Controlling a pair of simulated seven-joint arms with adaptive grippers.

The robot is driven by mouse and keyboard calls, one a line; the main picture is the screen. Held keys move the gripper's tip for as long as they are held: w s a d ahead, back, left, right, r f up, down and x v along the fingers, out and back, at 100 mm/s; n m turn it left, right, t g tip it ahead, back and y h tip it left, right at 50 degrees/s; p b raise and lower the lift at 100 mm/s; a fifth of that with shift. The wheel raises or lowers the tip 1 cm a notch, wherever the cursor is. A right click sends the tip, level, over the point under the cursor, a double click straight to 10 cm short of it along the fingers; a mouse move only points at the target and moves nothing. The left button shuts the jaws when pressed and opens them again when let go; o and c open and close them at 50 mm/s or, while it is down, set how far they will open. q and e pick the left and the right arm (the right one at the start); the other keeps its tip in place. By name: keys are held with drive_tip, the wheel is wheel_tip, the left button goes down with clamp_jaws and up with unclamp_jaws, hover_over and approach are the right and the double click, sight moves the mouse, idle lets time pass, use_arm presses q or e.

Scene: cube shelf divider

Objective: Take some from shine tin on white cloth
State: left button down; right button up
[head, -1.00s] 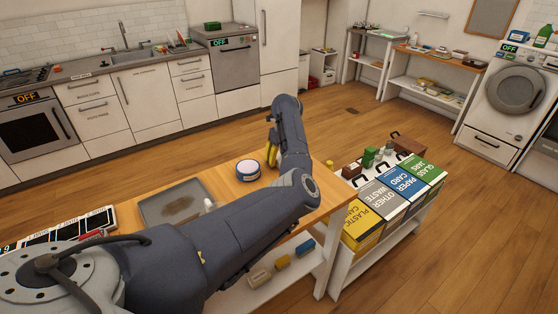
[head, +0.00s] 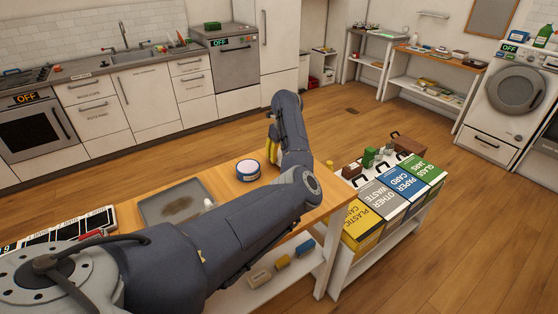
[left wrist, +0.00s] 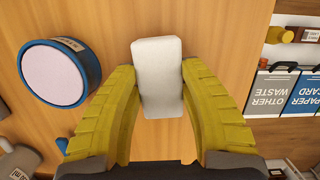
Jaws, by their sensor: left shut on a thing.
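The shine tin (head: 248,170) is a round blue tin with a pale pinkish-white top, standing on the wooden table. It also shows at the left of the left wrist view (left wrist: 58,72). My left gripper (left wrist: 158,72) has yellow fingers shut on a small white block-like piece, which appears to be the folded white cloth (left wrist: 157,50). The tin is beside the gripper, apart from the cloth. In the head view the left gripper (head: 272,136) is partly hidden by its arm, and the cloth is hidden. My right gripper is not in view.
A grey tray (head: 160,212) with a brown stain lies left of the tin, with a small white item at its right edge. Labelled waste bins (head: 378,205) stand to the right.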

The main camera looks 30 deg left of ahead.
sight(278, 152)
use_arm(q)
drive_tip(key=shift+r, duration=1.75)
